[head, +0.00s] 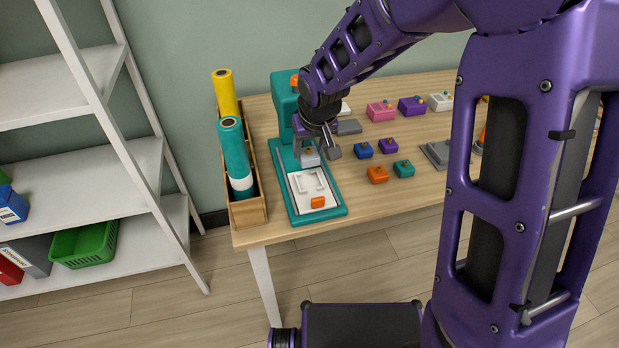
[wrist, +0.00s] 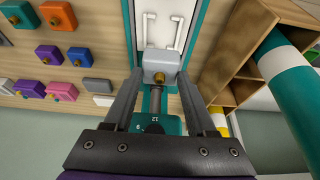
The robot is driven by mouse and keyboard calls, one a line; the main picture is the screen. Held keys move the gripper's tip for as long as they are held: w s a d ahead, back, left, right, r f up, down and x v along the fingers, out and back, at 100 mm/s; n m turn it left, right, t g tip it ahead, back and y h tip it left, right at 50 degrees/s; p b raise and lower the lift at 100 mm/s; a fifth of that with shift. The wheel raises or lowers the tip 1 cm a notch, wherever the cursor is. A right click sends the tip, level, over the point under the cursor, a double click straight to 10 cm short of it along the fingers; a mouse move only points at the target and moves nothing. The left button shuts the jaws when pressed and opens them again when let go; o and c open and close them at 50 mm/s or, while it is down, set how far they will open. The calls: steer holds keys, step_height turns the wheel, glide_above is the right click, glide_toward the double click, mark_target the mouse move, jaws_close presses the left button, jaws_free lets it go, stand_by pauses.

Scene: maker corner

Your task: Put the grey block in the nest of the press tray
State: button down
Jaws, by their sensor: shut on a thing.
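My gripper (head: 308,147) is shut on the grey block (head: 310,159), which has a small brass knob in the wrist view (wrist: 160,64). The block sits between the two fingertips (wrist: 160,74). The white press tray (head: 299,208) lies on the teal press base (head: 337,211) and has an orange piece (head: 318,202) at its front. The nest (head: 315,187) is a raised white outline on the tray, also visible in the wrist view (wrist: 178,34). The block is at the nest's rear edge in the head view; its height above the tray is unclear.
The teal press column (head: 284,98) stands behind my gripper. A wooden rack (head: 246,212) with teal (head: 233,150) and yellow rolls (head: 224,92) is close on the left. Several coloured blocks, including an orange one (head: 377,174), stand on the table to the right.

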mark_target(311, 166)
step_height(311, 166, down, 7)
steer(key=shift+f+b, duration=0.15)
steer(key=shift+b, duration=0.65)
steer(key=shift+f, duration=0.2)
steer(key=shift+c, duration=1.1)
jaws_free()
steer(key=shift+r, duration=0.15)
steer(key=shift+r, duration=0.25)
steer(key=p+v, duration=0.3)
steer(key=v, duration=0.8)
steer(key=shift+s+r, duration=0.25)
